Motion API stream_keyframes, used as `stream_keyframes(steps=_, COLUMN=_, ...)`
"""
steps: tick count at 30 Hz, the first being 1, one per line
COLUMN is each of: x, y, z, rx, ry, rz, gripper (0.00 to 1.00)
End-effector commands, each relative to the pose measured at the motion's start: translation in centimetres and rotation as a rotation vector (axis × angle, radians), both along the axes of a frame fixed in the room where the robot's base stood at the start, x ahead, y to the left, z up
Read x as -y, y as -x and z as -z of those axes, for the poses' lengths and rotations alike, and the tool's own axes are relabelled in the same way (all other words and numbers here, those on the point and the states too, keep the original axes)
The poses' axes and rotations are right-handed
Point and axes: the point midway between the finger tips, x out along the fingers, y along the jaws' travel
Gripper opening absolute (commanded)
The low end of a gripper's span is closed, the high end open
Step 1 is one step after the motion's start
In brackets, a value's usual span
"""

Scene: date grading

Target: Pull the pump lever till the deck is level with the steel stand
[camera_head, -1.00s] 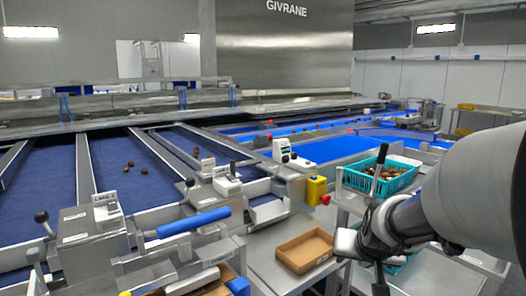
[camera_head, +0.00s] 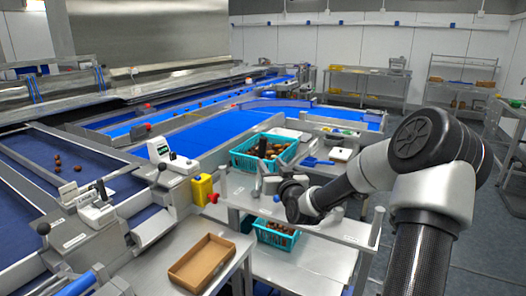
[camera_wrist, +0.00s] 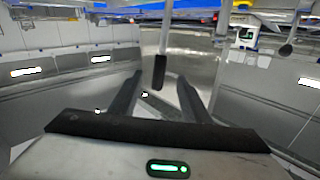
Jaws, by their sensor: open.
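The pump lever seems to be the upright rod with a black grip (camera_head: 262,148), in front of the upper teal crate. In the wrist view its black grip (camera_wrist: 160,72) hangs in line with the gap between my fingers. My gripper (camera_head: 262,186) is beside the rod, below the black grip. In the wrist view my gripper (camera_wrist: 160,88) is open, a finger on each side, with nothing visibly clamped. Contact with the lever cannot be told. A steel shelf surface (camera_head: 325,232) lies under my arm; which surface is the deck and which the steel stand is unclear.
A teal crate of dates (camera_head: 240,163) stands behind the lever, with another teal crate (camera_head: 262,238) lower down. Blue conveyor belts (camera_head: 215,138) run behind. Open floor (camera_head: 490,245) lies at right.

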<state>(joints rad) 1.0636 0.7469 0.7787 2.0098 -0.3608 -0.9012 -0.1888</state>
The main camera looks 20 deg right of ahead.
Motion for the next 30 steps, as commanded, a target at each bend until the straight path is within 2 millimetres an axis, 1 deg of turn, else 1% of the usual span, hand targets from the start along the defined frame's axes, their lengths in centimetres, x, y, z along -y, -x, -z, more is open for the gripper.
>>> stream_keyframes(steps=1, x=0.0, y=-1.0, z=0.0, rx=0.002, ry=-0.003, rz=-0.002, gripper=0.43)
stream_keyframes(steps=3, x=0.2, y=-2.4, z=0.0, rx=0.000, ry=-0.003, rz=-0.001, gripper=0.43)
stream_keyframes(steps=15, x=1.1, y=-10.3, z=0.0, rx=-0.001, ry=-0.002, rz=-0.001, gripper=0.43)
stream_keyframes(steps=18, x=1.3, y=-12.0, z=0.0, rx=-0.002, ry=-0.003, rz=0.000, gripper=0.43)
stream_keyframes(steps=24, x=1.6, y=-14.1, z=0.0, rx=-0.002, ry=0.000, rz=-0.001, gripper=0.43)
stream_keyframes(steps=30, x=1.7, y=-14.6, z=0.1, rx=-0.004, ry=0.001, rz=0.000, gripper=0.43)
